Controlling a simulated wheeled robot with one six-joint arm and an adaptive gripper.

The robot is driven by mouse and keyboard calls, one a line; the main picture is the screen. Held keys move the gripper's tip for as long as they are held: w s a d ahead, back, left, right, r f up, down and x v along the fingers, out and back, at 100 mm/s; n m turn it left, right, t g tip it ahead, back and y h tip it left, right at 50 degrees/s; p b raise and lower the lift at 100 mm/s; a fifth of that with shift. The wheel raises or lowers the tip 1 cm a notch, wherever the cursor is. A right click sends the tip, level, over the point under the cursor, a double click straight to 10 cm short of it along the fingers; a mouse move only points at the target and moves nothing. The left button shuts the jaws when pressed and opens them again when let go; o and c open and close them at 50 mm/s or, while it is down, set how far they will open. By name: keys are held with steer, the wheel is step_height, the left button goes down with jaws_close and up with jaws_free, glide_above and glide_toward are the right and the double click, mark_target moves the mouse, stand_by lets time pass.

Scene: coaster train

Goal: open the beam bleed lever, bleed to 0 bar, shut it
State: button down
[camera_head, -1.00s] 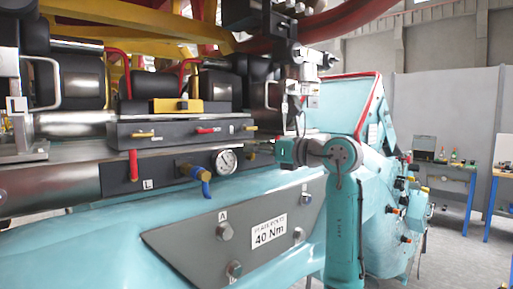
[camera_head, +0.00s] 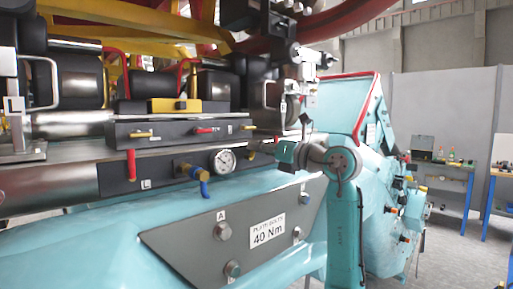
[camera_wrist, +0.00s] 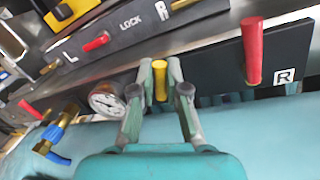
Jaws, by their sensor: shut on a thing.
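The beam bleed lever with its yellow grip (camera_wrist: 160,80) stands between the two fingers of my gripper (camera_wrist: 160,70) in the wrist view. The fingers are shut on it, one on each side. The lever's lower end is partly hidden by the fingers. The round white pressure gauge (camera_wrist: 106,102) is just left of the gripper; it also shows in the head view (camera_head: 224,161). Its needle is too small to read surely. In the head view, the bleed lever (camera_head: 251,155) shows as a small yellow spot right of the gauge, near my arm.
A blue-handled valve (camera_wrist: 55,133) on a brass fitting hangs left of the gauge. A red lever (camera_wrist: 252,50) stands right of the gripper, beside the R label. Another red lever (camera_head: 132,164) is far left, near L. A dark lock panel (camera_wrist: 130,25) lies above.

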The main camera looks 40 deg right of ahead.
steer(key=shift+d+f+m+t+h, duration=0.1)
steer(key=shift+d+f+m+t, duration=0.05)
steer(key=shift+m, duration=0.65)
steer(key=shift+d+f+m+t+h, duration=0.1)
steer(key=shift+d+m+t, duration=0.1)
steer(key=shift+m, duration=0.6)
steer(key=shift+d+f+m+t+h, duration=0.1)
steer(key=shift+d+f+m+t, duration=0.05)
steer(key=shift+m, duration=0.65)
steer(key=c, duration=1.2)
jaws_free()
steer(key=v, duration=1.2)
